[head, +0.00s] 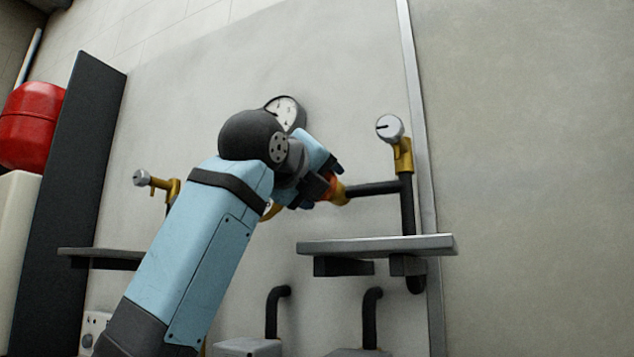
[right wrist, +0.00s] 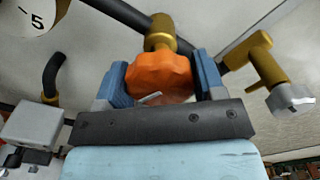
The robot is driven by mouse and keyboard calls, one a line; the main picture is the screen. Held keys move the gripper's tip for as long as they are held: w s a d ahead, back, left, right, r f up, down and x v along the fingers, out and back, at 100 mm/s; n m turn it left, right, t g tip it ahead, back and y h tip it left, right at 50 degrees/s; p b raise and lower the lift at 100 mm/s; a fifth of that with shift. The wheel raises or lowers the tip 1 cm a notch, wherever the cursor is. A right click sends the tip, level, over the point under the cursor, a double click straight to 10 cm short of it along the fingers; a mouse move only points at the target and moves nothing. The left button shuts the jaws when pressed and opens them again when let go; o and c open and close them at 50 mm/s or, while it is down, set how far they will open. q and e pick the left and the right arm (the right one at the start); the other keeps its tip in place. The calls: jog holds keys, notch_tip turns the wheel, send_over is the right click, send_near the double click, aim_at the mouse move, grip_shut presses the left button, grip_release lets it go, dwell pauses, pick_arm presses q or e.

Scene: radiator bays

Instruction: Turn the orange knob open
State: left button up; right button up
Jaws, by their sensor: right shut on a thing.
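The orange knob (right wrist: 160,72) is a lobed handwheel on a brass valve body (right wrist: 162,34) in the right wrist view. It sits between the two blue fingers of my right gripper (right wrist: 163,84), which is shut on it. A small pale mark lies on the knob's face. In the head view only a sliver of the orange knob (head: 333,186) shows, mostly hidden by my right gripper (head: 322,190). The brass valve joins a black horizontal pipe (head: 375,188). My left gripper is not in view.
A brass fitting with a silver cap (head: 390,128) stands right of the knob. A grey shelf (head: 375,245) juts out below it. A round dial (head: 285,112) is on the wall behind my arm. Another brass valve (head: 172,188) and a dark shelf (head: 95,253) are at left.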

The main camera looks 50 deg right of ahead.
jog(key=o, duration=0.9)
jog(key=shift+a, duration=0.1)
jog(key=b+v, duration=0.2)
jog(key=v, duration=1.1)
jog(key=shift+s+a+b, duration=0.1)
jog(key=shift+a+b, duration=0.25)
jog(key=shift+o, duration=0.2)
